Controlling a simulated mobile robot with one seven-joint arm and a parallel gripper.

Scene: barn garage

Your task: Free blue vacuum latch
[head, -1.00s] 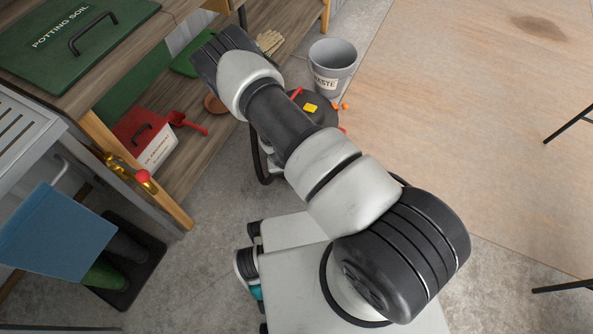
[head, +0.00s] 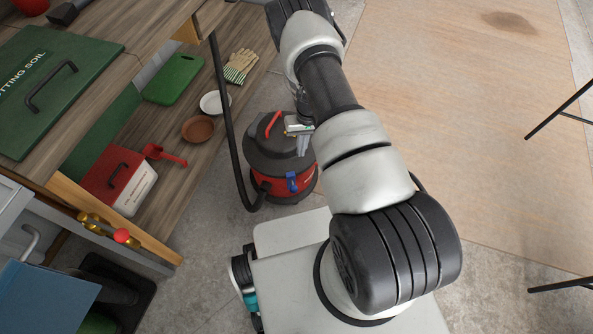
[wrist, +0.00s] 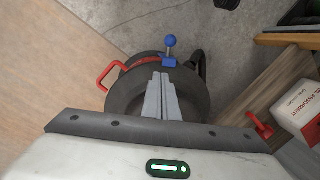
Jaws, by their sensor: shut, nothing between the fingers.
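The vacuum (head: 262,150) stands on the concrete floor, with a dark lid, red body and red lid handle. Its blue latch (head: 292,181) is on the near side of the body, below the lid edge. In the wrist view the latch (wrist: 169,61) shows a blue block and a blue ball knob on a short metal stem. My gripper (wrist: 160,76) is shut and empty. Its fingertips are over the lid, a little short of the latch in the wrist view; contact cannot be told. In the head view my gripper (head: 304,148) partly covers the lid.
A black hose (head: 226,110) rises left of the vacuum. The wooden shelf on the left holds a red-and-white box (head: 118,180), a red scoop (head: 165,155), saucers and gloves (head: 240,66). A plywood sheet (head: 450,120) covers the right, mostly clear.

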